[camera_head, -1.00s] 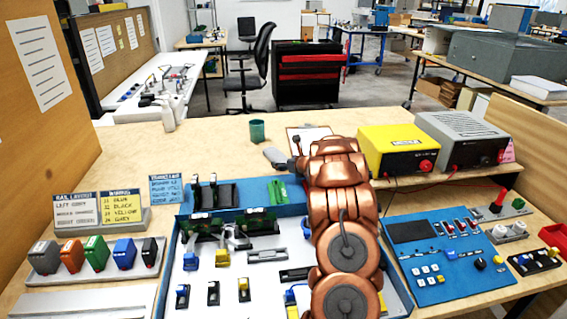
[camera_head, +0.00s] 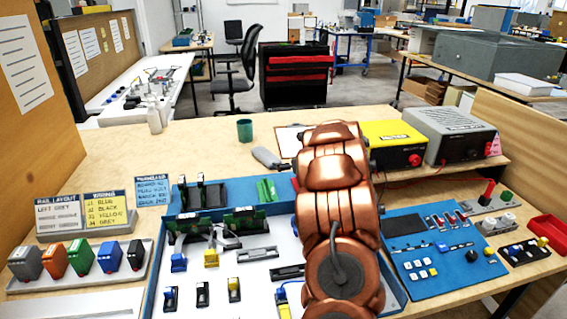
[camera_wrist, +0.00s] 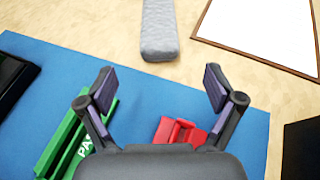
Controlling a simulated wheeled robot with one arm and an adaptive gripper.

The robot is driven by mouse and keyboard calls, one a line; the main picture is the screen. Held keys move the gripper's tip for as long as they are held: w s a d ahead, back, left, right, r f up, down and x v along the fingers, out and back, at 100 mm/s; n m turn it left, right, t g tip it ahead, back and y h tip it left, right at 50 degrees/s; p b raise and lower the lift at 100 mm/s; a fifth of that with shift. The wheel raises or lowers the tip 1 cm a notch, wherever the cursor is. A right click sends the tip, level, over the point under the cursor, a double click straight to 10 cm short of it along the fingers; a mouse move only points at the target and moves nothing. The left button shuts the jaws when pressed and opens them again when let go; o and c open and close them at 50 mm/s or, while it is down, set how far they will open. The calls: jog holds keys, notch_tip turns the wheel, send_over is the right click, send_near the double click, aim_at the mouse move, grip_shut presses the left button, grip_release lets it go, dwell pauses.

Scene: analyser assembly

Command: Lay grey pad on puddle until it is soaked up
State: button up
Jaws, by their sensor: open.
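A long grey pad-like block (camera_wrist: 158,30) lies on the wooden bench top, ahead of my gripper in the wrist view. It also shows in the head view (camera_head: 268,158), left of my copper arm. My gripper (camera_wrist: 158,82) is open and empty, with its two dark fingers spread. It is above the blue tray edge, short of the grey block and apart from it. No puddle can be made out in either view.
A green piece (camera_wrist: 80,135) and a red piece (camera_wrist: 180,132) lie on the blue tray (camera_wrist: 235,115) below my fingers. A brown-edged white board (camera_wrist: 262,30) lies right of the grey block. A teal cup (camera_head: 245,130) stands behind.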

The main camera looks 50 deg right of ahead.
jog(key=w+d+r+m+g+h+p, duration=0.1)
jog(key=d+r+m+g+h+p, duration=0.2)
jog(key=d+m, duration=0.7)
jog(key=w+d+r+m+g+h+p, duration=0.1)
jog(key=w+d+r+m+g+h, duration=0.25)
jog(key=d+m, duration=0.65)
jog(key=m+y+p, duration=0.5)
jog(key=m+y, duration=0.4)
jog(key=m, duration=0.7)
send_near(266, 154)
jog(key=shift+w+d+f+g+h, duration=0.15)
jog(key=shift+w+d+f+g, duration=0.15)
jog(key=shift+w, duration=0.3)
jog(key=shift+w+d+f+g+h, duration=0.1)
jog(key=shift+w+d+f+g, duration=0.05)
jog(key=shift+w+f, duration=0.4)
jog(key=shift+x, duration=1.05)
jog(key=shift+a+p+x, duration=0.15)
jog(key=shift+p+x, duration=0.3)
jog(key=shift+x, duration=0.35)
jog(key=shift+a+p+x, duration=0.15)
jog(key=shift+p+x, duration=0.3)
jog(key=shift+x, duration=0.35)
jog(key=shift+p+x, duration=0.5)
jog(key=shift+x, duration=0.7)
jog(key=shift+s, duration=0.1)
